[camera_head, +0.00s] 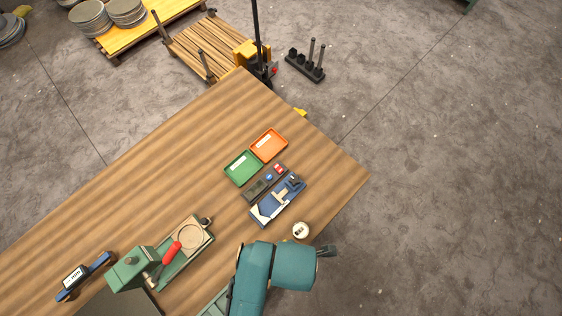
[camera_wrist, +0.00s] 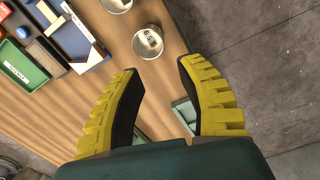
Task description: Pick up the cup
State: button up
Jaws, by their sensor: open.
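In the wrist view, a round metal cup (camera_wrist: 148,42) with a white, marked inside stands on the wooden table near its edge. A second similar cup (camera_wrist: 117,3) is cut off by the top of that view. In the head view, one small pale cup (camera_head: 300,231) shows near the table's right edge, beside my teal arm; a second is not visible there. My gripper (camera_wrist: 157,66) is open and empty, with its yellow-backed fingers wide apart. The nearer cup lies just beyond the fingertips, between their lines, apart from both. In the head view my gripper is mostly hidden by my arm.
On the wooden table (camera_head: 130,185) lie an orange tray (camera_head: 268,145), a green tray (camera_head: 243,168) and a blue tray (camera_head: 277,203) with tools. A green machine (camera_head: 135,268) with a red handle stands at lower left. The table's left middle is clear.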

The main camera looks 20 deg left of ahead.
notch_tip(320, 180, down, 10)
jog(key=shift+w+a+f+b, duration=0.1)
jog(key=shift+a+f+b, duration=0.05)
jog(key=shift+b, duration=0.35)
jog(key=f, duration=0.5)
jog(key=shift+s+a+f, duration=0.15)
jog(key=shift+s+a, duration=0.1)
jog(key=shift+s, duration=0.15)
grip_shut()
